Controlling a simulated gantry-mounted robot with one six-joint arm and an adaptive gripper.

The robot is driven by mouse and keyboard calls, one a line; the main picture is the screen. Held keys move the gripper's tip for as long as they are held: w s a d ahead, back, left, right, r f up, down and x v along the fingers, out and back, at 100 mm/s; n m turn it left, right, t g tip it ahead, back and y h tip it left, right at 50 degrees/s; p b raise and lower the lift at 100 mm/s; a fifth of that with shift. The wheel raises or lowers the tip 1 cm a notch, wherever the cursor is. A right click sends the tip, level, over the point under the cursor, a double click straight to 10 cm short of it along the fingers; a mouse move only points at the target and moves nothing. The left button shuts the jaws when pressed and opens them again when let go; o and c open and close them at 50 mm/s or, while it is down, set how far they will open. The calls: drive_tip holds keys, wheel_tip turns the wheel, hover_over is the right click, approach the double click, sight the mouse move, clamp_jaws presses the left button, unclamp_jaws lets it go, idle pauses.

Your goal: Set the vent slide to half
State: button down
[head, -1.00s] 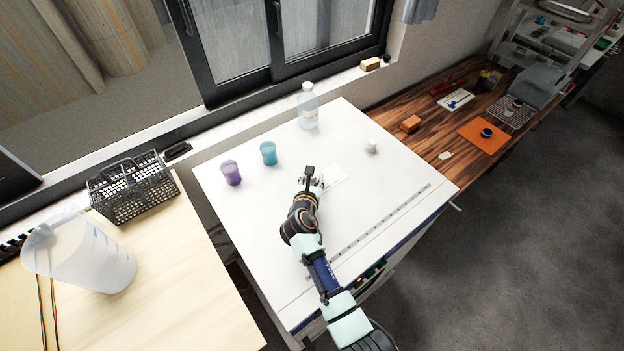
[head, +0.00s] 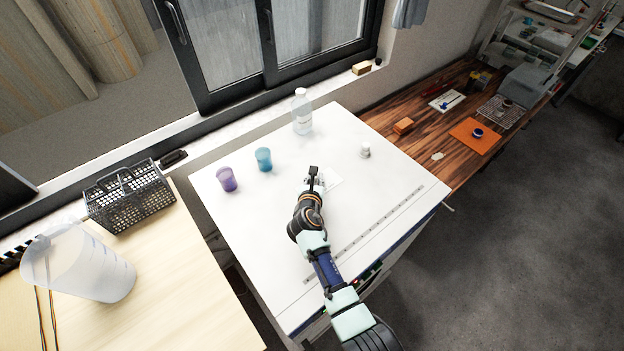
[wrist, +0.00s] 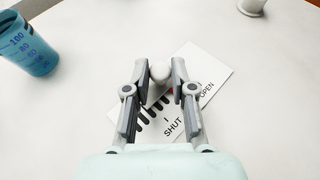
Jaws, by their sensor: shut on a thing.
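The vent slide's round pale knob (wrist: 160,71) stands between the fingertips of my gripper (wrist: 158,76) in the wrist view, and the fingers are shut on it. The white label plate (wrist: 211,72) lies under and right of the fingers. It carries black slot marks, "SHUT" near the right finger and "OPEN" farther right. A bit of red shows beside the knob. My right finger hides part of the plate, so I cannot tell the slide's exact setting. In the head view my gripper (head: 314,181) is at the plate (head: 335,184) on the white top.
On the white top (head: 260,230) are a blue cup (head: 263,159), a purple cup (head: 227,179), a clear bottle (head: 302,112) and a small white fitting (head: 364,150). A ruler strip (head: 375,228) runs along the front. The area right of the plate is mostly clear.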

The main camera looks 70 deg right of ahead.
drive_tip(key=c, duration=1)
unclamp_jaws()
drive_tip(key=v, duration=1.2)
